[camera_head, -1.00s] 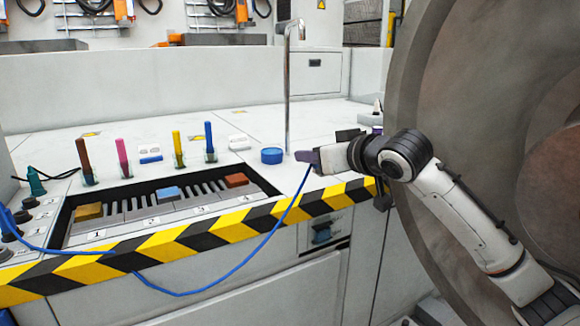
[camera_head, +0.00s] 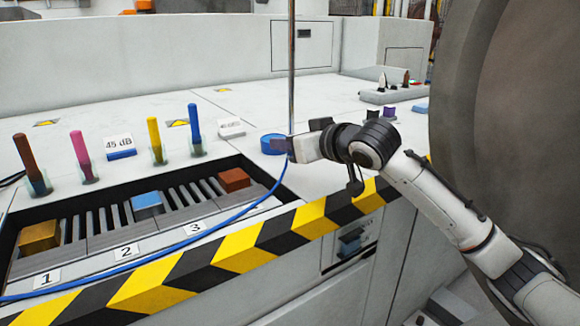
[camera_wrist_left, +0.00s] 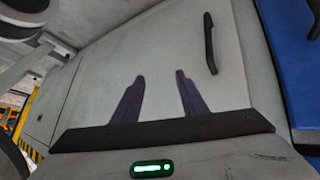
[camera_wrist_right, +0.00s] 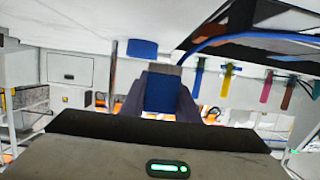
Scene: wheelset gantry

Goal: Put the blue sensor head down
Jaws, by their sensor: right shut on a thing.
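My right gripper (camera_wrist_right: 160,98) is shut on the blue sensor head (camera_wrist_right: 162,92), which shows as a blue block between its fingers in the right wrist view. In the head view my right gripper (camera_head: 291,147) is over the console top, just behind the striped edge. The held head is mostly hidden there by the gripper, and a blue cable (camera_head: 225,222) runs from it down to the left. I cannot tell whether the head touches the surface. My left gripper (camera_wrist_left: 158,100) is open and empty in front of a grey panel, outside the head view.
A round blue piece (camera_head: 270,144) lies close beside my right gripper, near a thin upright pole (camera_head: 291,75). Left are several coloured sticks and a recessed tray with gold (camera_head: 39,236), blue (camera_head: 147,205) and orange (camera_head: 234,180) blocks. A large grey wheel (camera_head: 510,120) stands right.

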